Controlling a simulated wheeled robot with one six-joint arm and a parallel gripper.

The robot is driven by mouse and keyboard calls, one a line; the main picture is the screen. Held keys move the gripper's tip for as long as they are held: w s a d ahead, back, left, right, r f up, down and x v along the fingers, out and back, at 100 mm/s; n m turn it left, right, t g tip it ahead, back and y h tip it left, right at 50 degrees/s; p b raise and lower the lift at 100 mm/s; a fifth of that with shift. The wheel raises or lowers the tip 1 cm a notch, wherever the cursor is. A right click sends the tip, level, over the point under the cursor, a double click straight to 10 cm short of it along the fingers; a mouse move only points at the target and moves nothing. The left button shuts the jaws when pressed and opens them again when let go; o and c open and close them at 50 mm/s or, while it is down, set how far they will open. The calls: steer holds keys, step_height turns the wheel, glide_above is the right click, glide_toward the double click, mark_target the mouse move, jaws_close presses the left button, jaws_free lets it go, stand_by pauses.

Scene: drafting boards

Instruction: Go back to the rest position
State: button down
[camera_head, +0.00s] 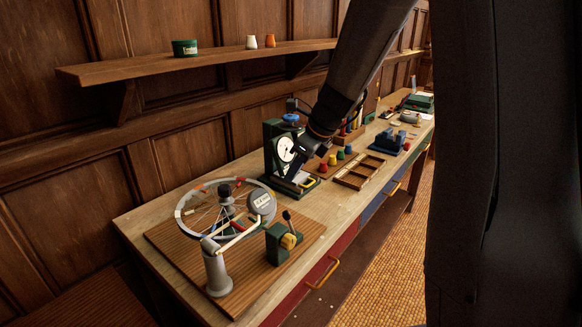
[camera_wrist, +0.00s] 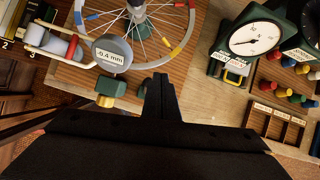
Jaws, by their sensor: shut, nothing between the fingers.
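My gripper (camera_head: 291,176) is at the end of my arm, which reaches down from the upper middle of the head view over the workbench. It is beside the green dial gauge (camera_head: 284,148). In the wrist view my gripper (camera_wrist: 160,80) is shut and empty, its fingers pressed together. Beyond the fingertips is the spoked wheel (camera_wrist: 150,30) on its stand. The dial gauge also shows at the upper right of the wrist view (camera_wrist: 250,40). I cannot tell the exact gap between my fingers and the bench.
A wall shelf (camera_head: 130,70) bears a green tin (camera_head: 185,48) and two small cups.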

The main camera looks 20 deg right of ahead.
steer(key=s+a+f+n+g+h, duration=0.1)
steer(key=s+f+n+h, duration=0.15)
steer(key=s+n, duration=0.9)
steer(key=s+a+f+n+g+h, duration=0.1)
steer(key=s+f+n, duration=0.2)
steer(key=s+n, duration=0.9)
step_height(320, 180, down, 7)
steer(key=w+n+b, duration=0.2)
steer(key=n+b, duration=0.1)
steer(key=b, duration=0.3)
steer(key=shift+w+a+f+g, duration=0.15)
steer(key=shift+w+g, duration=0.2)
steer(key=shift+g, duration=0.05)
stand_by(0.3)
